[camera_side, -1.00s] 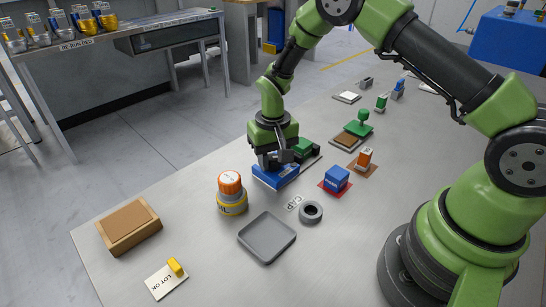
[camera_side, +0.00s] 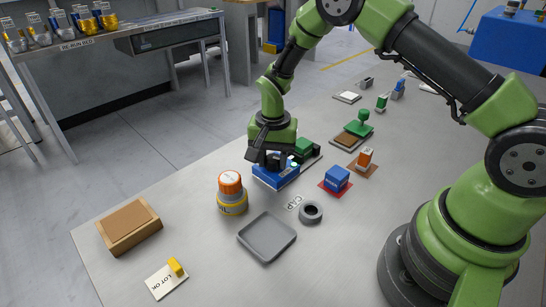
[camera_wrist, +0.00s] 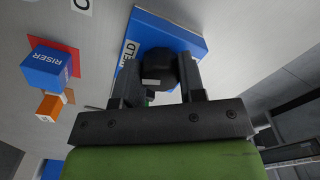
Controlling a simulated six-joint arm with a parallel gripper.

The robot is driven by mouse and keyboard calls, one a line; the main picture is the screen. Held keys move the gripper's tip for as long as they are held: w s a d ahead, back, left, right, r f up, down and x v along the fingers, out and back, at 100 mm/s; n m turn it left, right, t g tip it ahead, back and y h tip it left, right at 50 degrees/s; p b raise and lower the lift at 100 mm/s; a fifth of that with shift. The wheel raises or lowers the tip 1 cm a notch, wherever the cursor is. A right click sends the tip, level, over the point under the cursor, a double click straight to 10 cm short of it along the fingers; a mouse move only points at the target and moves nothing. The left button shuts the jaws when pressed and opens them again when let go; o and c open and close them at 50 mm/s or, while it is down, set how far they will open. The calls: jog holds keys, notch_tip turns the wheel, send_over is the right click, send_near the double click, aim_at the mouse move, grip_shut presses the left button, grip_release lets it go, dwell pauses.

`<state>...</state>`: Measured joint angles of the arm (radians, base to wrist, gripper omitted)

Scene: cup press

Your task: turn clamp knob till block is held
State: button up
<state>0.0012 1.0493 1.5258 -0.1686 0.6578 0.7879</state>
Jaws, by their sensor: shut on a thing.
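The clamp (camera_side: 276,180) is a blue body on the table, with a green part (camera_side: 304,147) at its far right end. My gripper (camera_side: 270,160) points down over the blue body and hides the knob in the side view. In the wrist view my gripper (camera_wrist: 160,80) has its fingers closed on the dark knob (camera_wrist: 160,65). The blue body (camera_wrist: 150,28) lies beyond it, with a white label partly reading "ELD". I cannot tell whether the clamp touches a block.
An orange-capped jar (camera_side: 231,192) stands close left of the clamp. A blue riser block (camera_side: 336,180) on a red mat, a black ring (camera_side: 311,212) and a grey tray (camera_side: 267,237) lie nearer. A green-handled stamp (camera_side: 361,122) stands behind at right.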

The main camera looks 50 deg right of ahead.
aim_at(273, 157)
dwell(0.3)
jog(key=o, duration=0.9)
jog(key=shift+o, duration=0.2)
notch_tip(273, 157, up, 10)
